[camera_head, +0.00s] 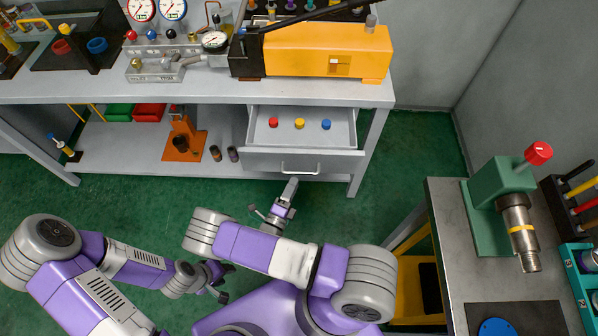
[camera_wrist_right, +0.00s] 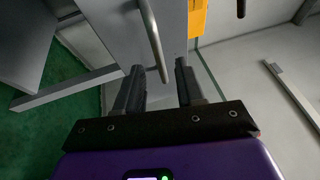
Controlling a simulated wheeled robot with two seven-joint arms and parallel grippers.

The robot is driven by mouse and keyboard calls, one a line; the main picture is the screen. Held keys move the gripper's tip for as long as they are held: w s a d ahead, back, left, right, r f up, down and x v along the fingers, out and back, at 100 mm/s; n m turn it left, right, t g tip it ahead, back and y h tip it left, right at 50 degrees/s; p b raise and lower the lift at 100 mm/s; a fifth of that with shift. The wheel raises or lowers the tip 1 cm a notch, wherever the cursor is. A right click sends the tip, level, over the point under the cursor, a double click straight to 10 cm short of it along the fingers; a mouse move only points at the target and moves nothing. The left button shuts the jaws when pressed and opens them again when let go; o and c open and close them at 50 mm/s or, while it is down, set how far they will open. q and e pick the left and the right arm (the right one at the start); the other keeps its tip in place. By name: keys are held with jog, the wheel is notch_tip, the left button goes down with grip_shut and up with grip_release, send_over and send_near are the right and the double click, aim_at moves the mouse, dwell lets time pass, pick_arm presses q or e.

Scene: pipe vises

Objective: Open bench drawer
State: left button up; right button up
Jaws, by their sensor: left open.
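The bench drawer (camera_head: 303,160) stands pulled out from under the grey bench top, its inside visible. Red (camera_head: 273,122), yellow (camera_head: 299,123) and blue (camera_head: 326,124) caps lie in it. Its bar handle (camera_head: 300,168) is on the front and shows close up in the right wrist view (camera_wrist_right: 152,38). My right gripper (camera_head: 291,184) is just in front of the handle. In the right wrist view its fingers (camera_wrist_right: 158,72) are apart, with the handle's near end between them; I cannot tell whether they touch. My left gripper (camera_head: 227,283) is open and empty over the floor, away from the drawer.
A lower shelf (camera_head: 110,157) holds bins, an orange stand (camera_head: 184,140) and small cylinders. The bench top carries gauges and a yellow machine (camera_head: 325,50). A second bench (camera_head: 530,305) with a green vise (camera_head: 490,200) stands at right.

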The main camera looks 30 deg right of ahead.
aim_at(299, 173)
jog(key=shift+x, duration=2.75)
jog(key=shift+s, duration=0.1)
grip_shut()
